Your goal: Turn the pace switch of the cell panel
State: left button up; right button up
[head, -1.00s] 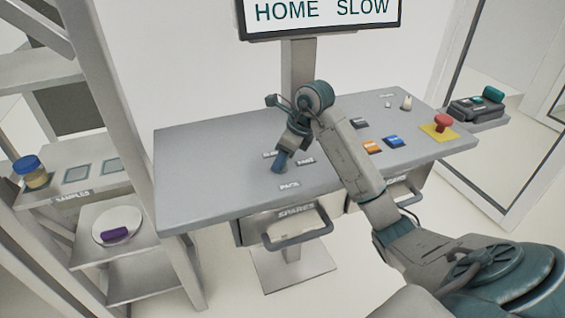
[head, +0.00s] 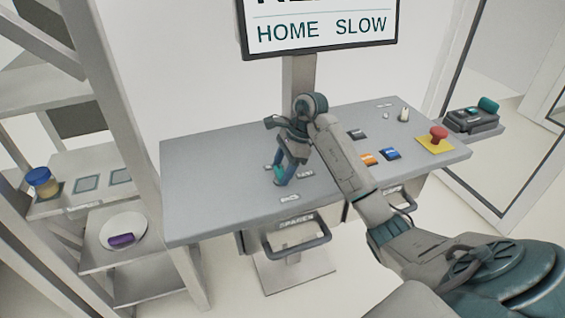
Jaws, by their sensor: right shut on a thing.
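The grey cell panel (head: 215,185) stands in front of me with labels on its sloped top. The pace label (head: 290,198) lies just in front of my right gripper (head: 281,180). That gripper points down at the panel top and is shut on the pace switch, which its fingers largely hide. I cannot tell the switch's angle. A screen (head: 320,30) above the panel reads HOME and SLOW; its upper part is cut off. My left gripper is out of view.
Orange button (head: 368,159), blue button (head: 391,154) and a red emergency knob (head: 438,133) on yellow sit right of my arm. A drawer handle (head: 297,240) juts out below. A shelf at left holds a jar (head: 42,182) and a plate with a purple item (head: 121,240).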

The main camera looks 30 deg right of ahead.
jog(key=shift+r, duration=0.1)
dwell(0.4)
jog(key=o, duration=1)
jog(key=p+v, duration=0.7)
jog(key=v, duration=0.3)
jog(key=shift+d+r+p, duration=0.2)
jog(key=shift+r+p, duration=0.15)
